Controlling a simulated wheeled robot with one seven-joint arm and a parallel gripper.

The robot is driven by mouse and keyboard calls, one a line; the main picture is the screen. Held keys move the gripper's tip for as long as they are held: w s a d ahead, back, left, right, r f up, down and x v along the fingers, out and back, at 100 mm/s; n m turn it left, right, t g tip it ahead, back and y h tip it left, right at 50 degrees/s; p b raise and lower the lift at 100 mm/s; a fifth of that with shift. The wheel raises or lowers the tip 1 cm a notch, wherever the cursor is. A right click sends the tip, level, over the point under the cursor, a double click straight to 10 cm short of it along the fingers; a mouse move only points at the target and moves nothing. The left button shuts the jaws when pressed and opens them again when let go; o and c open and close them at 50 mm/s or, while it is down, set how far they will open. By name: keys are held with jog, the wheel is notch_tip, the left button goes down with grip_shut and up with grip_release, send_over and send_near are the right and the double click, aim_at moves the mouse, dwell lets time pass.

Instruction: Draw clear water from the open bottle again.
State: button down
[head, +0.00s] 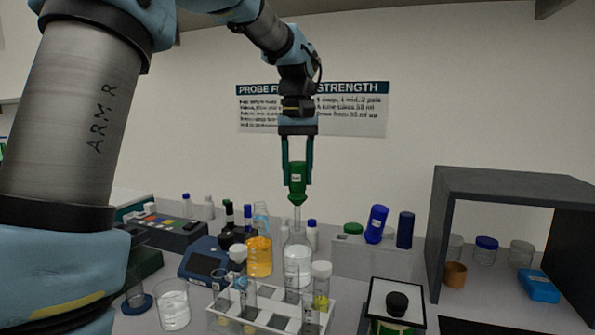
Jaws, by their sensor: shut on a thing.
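My gripper (297,178) is shut on the green bulb of a dropper (297,193), held upright. The dropper's pale stem points down at a clear glass bottle (298,266), which looks open and holds clear liquid. The stem's lower end overlaps the bottle's neck. I cannot tell from this view whether the tip is inside the neck or in the liquid. The lower part of the bottle is partly hidden by tubes in front.
A white rack (232,322) with several glass tubes stands in front of the bottle. A flask of orange liquid (259,259) is close on its left, and a clear beaker (173,311) stands front left. A dark open-fronted cabinet (505,186) is at the right.

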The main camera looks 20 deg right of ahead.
aim_at(297, 196)
jog(key=shift+f+b, duration=1.15)
jog(key=shift+f, duration=1.45)
jog(key=c, duration=0.9)
grip_release()
jog(key=shift+c, duration=0.2)
grip_shut()
jog(key=shift+f, duration=0.3)
